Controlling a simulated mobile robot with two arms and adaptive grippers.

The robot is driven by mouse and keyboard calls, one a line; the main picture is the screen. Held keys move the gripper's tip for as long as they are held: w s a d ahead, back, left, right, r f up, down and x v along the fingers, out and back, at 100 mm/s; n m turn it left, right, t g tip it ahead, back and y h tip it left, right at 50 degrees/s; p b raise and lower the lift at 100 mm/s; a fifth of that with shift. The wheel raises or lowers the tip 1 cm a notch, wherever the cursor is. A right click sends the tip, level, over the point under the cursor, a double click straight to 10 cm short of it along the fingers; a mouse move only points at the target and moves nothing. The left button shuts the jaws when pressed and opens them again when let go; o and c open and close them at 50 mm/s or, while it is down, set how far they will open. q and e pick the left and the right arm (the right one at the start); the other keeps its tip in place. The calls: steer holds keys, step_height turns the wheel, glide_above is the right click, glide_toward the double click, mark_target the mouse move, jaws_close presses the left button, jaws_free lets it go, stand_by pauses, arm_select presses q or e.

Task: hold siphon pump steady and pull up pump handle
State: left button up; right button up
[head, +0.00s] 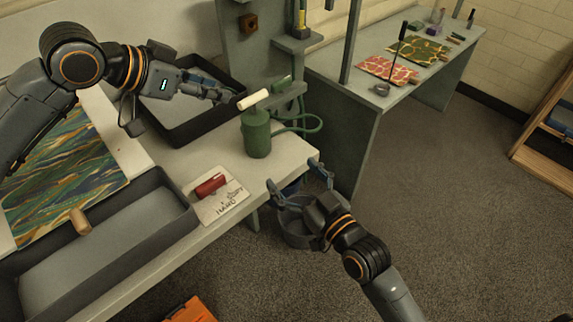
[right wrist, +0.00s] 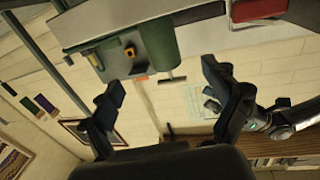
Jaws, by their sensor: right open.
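The green siphon pump (head: 257,135) stands upright on the near end of the grey workbench. Its pale T-shaped pump handle (head: 253,99) sits low above the top of the body, and a green hose (head: 303,128) loops to the right. My left gripper (head: 229,95) is just left of the handle, apart from it; its finger gap is unclear. My right gripper (head: 297,176) is open and empty, off the bench's end, below and right of the pump. In the right wrist view the picture is upside down; the green pump (right wrist: 160,42) shows beyond the open fingers.
A red-handled tool (head: 211,184) lies on a labelled card (head: 222,208) in front of the pump. Dark trays (head: 190,211) lie on the bench. A grey bucket (head: 297,236) stands on the floor under my right gripper. A second table (head: 340,100) stands behind.

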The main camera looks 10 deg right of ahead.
mark_target(264, 142)
steer(key=x, duration=1.3)
steer(key=shift+w+a, duration=0.1)
steer(key=shift+w, duration=0.15)
steer(key=c, duration=1.4)
